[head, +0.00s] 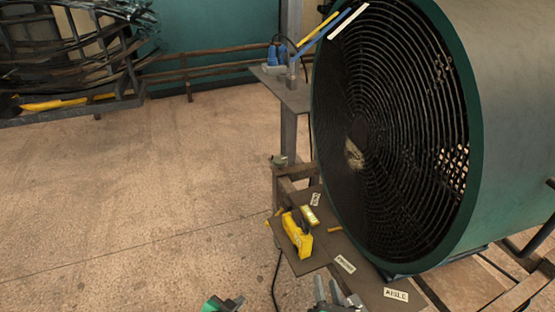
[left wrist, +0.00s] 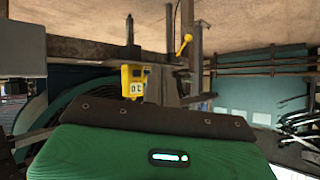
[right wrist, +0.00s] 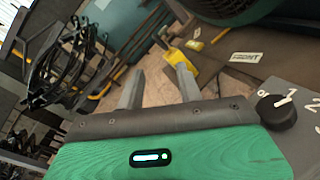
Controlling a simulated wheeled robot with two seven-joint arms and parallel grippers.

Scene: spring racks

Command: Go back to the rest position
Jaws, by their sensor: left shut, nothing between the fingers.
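My left gripper (head: 228,304) shows at the bottom edge of the head view, only its tip in the picture. It is shut and empty, above the floor, left of the low brown shelf (head: 305,262). My right gripper (head: 335,296) is at the bottom edge, close to the shelf's front. In the right wrist view its two grey fingers (right wrist: 157,88) stand apart with nothing between them. A yellow device (head: 297,235) lies on the shelf, apart from both grippers. It also shows beyond the right fingers in the right wrist view (right wrist: 178,62).
A large green fan (head: 390,130) with a dark grille fills the right. A small upper shelf (head: 290,92) holds a blue device (head: 277,56). Dark coils on a rack (head: 75,55) stand back left. Floor (head: 130,190) is clear at left. A black knob (right wrist: 277,112) shows at the right.

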